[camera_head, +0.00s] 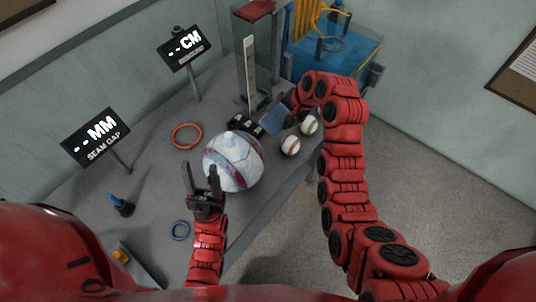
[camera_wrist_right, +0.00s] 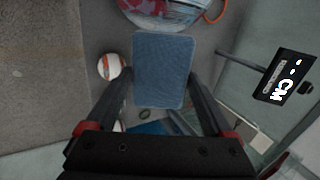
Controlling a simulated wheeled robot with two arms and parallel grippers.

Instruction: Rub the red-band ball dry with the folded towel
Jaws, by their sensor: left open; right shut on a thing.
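The red-band ball (camera_head: 290,146) is small and white and rests on the grey table near its right edge. It also shows in the right wrist view (camera_wrist_right: 109,67), left of the towel and apart from it. The folded towel (camera_head: 273,119) is a flat blue rectangle. My right gripper (camera_head: 287,106) is shut on the towel, which fills the space between its fingers in the wrist view (camera_wrist_right: 163,70). The towel is behind and left of the red-band ball in the head view. My left gripper (camera_head: 201,168) is open and empty, fingers up, in front of the large ball's left side.
A large white ball (camera_head: 234,160) with dark red stripes sits mid-table. A green-band ball (camera_head: 309,125) is beside the red-band ball.

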